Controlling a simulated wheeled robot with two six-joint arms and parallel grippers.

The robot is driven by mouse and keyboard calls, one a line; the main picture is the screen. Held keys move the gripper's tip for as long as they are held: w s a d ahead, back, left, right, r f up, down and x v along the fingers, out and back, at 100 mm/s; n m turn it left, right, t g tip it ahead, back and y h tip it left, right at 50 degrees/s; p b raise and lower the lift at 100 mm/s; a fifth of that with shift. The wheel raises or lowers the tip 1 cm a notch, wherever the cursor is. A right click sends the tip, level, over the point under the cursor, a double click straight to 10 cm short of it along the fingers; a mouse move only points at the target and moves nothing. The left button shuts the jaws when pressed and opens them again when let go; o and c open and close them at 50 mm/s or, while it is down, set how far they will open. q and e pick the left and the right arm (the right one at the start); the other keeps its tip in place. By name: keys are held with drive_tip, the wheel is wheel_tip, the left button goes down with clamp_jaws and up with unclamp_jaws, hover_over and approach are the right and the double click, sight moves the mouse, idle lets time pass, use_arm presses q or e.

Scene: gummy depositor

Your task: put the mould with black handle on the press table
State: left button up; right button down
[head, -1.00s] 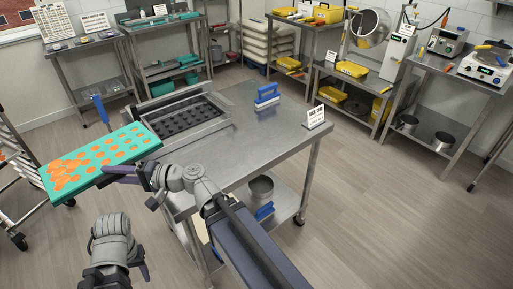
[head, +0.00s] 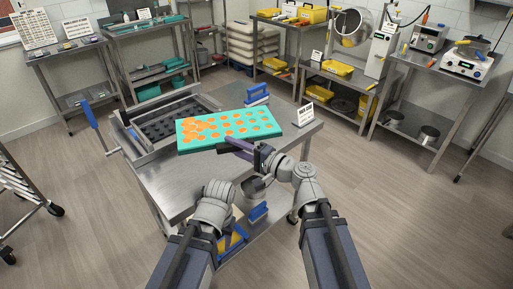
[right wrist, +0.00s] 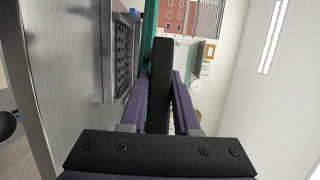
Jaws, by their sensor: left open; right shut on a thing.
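The mould (head: 252,131) is a flat teal tray with orange-filled cavities, some orange spilling over at its left end. My right gripper (head: 240,147) is shut on its near side, and the mould appears raised over the steel press table (head: 180,180). In the right wrist view, the black handle (right wrist: 160,85) sits between my purple fingers, with a strip of teal mould (right wrist: 150,25) beyond. My left gripper (head: 231,236) is open and empty, low at the table's near edge; its fingers are hard to make out.
A framed press bed with black studs (head: 172,122) and a blue lever (head: 90,115) is at the table's left. A pot is on the lower shelf. The table's front left is clear.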

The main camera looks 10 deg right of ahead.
drive_tip(key=b, duration=0.7)
hover_over(227, 175)
wheel_tip(227, 175, down, 8)
drive_tip(key=shift+n+g+y, duration=0.3)
drive_tip(key=shift+g, duration=0.1)
wheel_tip(227, 175, down, 10)
drive_tip(key=b, duration=1)
drive_tip(key=shift+f+b, duration=0.15)
drive_tip(key=shift+b, duration=0.2)
drive_tip(key=c, duration=1.1)
unclamp_jaws()
drive_tip(key=shift+o, duration=0.9)
